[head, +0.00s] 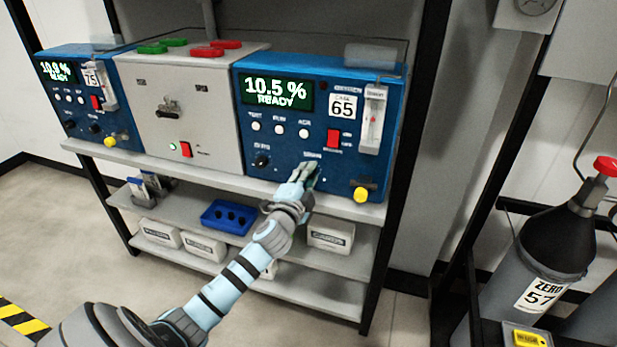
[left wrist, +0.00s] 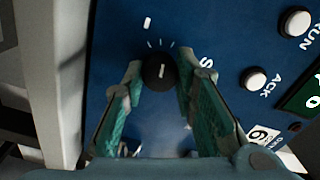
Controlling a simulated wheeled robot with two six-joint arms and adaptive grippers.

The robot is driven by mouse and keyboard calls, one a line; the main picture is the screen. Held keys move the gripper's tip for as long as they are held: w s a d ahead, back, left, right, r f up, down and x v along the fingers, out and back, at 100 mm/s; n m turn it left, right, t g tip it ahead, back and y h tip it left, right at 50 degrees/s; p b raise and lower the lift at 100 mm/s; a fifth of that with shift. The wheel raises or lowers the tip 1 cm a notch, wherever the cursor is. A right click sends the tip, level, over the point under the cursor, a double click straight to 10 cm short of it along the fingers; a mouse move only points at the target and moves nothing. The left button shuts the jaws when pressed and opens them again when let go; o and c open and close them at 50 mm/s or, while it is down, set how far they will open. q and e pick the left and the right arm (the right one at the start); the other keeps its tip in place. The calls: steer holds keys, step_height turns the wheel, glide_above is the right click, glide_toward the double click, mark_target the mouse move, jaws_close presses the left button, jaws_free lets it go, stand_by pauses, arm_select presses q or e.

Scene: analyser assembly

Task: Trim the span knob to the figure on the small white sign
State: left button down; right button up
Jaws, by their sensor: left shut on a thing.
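The right-hand blue analyser (head: 300,110) has a green display (head: 277,93) reading 10.5 % READY. A small white sign (head: 345,107) on its front reads 65. The black span knob (left wrist: 160,72) shows in the left wrist view, with a white pointer line and tick marks beside it. My left gripper (head: 308,172) is at the lower front of this analyser and hides the knob in the head view. In the left wrist view its green-lined fingers (left wrist: 161,85) are shut on the knob, one on each side. My right gripper is not in view.
A zero knob (head: 261,160), red switch (head: 333,139), flow tube (head: 374,120) and yellow knob (head: 361,194) are on the same front. A grey box (head: 190,100) and another blue analyser (head: 65,95) stand left. A gas cylinder (head: 545,240) stands right.

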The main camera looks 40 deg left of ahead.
arm_select(q)
steer(key=shift+n, duration=0.3)
steer(key=c, duration=1.3)
jaws_free()
steer(key=v, duration=1.2)
